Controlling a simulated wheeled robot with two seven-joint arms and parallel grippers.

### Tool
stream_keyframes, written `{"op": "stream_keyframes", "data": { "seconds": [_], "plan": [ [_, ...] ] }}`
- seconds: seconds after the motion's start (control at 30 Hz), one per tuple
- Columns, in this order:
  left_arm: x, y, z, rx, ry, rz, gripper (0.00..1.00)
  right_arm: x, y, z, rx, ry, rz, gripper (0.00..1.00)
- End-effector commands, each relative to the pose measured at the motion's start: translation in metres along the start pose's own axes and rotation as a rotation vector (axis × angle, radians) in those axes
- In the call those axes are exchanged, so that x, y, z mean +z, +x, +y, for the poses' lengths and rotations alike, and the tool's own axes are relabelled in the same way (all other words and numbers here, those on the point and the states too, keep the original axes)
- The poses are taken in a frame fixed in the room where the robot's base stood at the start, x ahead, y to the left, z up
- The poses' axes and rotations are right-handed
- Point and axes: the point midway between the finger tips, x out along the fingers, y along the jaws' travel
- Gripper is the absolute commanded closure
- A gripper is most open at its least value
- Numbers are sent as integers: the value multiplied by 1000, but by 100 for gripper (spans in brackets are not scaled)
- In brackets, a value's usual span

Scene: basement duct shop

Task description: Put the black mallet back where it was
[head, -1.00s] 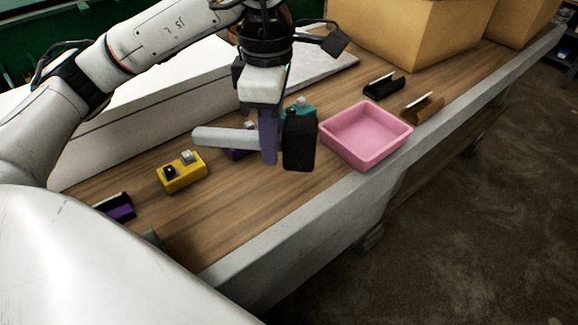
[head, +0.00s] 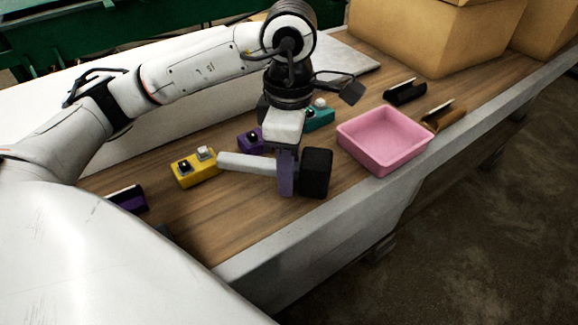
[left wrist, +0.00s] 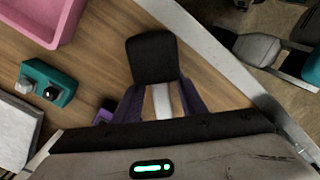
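The mallet has a black block head (head: 317,173) and a light grey handle (head: 247,162). My left gripper (head: 286,180) points down with its purple fingers around the handle, close to the head. In the left wrist view the black head (left wrist: 152,58) lies just beyond the fingertips (left wrist: 162,95), and the handle runs between them. The handle points left in the head view. I cannot tell whether the mallet touches the bench. My right gripper is in neither view.
On the wooden bench (head: 240,225) stand yellow (head: 196,172), purple (head: 248,142) and teal (head: 320,118) switch boxes. A pink tray (head: 385,165) is right of the mallet. Black (head: 404,92), brown (head: 446,114) and purple-black (head: 130,199) small pieces lie farther out. Cardboard boxes (head: 430,40) stand behind.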

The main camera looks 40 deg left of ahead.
Motion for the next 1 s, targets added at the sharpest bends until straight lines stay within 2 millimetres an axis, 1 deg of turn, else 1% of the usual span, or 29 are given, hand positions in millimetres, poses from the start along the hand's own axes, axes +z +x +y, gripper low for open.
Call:
{"op": "stream_keyframes", "data": {
  "seconds": [0.27, 0.4, 0.47, 0.57, 0.6, 0.8, 0.9, 1.0],
  "plan": [
    [0, -1, 0, 0, -1, 0, 61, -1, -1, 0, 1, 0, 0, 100],
    [0, -9, 1, 2, -1, -1, 61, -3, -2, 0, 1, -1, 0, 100],
    [1, -18, 1, 3, -1, -3, 61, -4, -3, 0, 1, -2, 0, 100],
    [1, -39, 1, 4, 0, -4, 61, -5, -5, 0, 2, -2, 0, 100],
    [0, -51, 2, 7, -2, -3, 61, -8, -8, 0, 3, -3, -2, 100],
    [0, -92, 1, 6, -2, -1, 61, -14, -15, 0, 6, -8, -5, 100],
    [0, -107, 1, 3, -2, -1, 61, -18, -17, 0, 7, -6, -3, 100],
    [0, -117, 1, 3, -2, -1, 61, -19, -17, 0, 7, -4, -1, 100]
  ]
}}
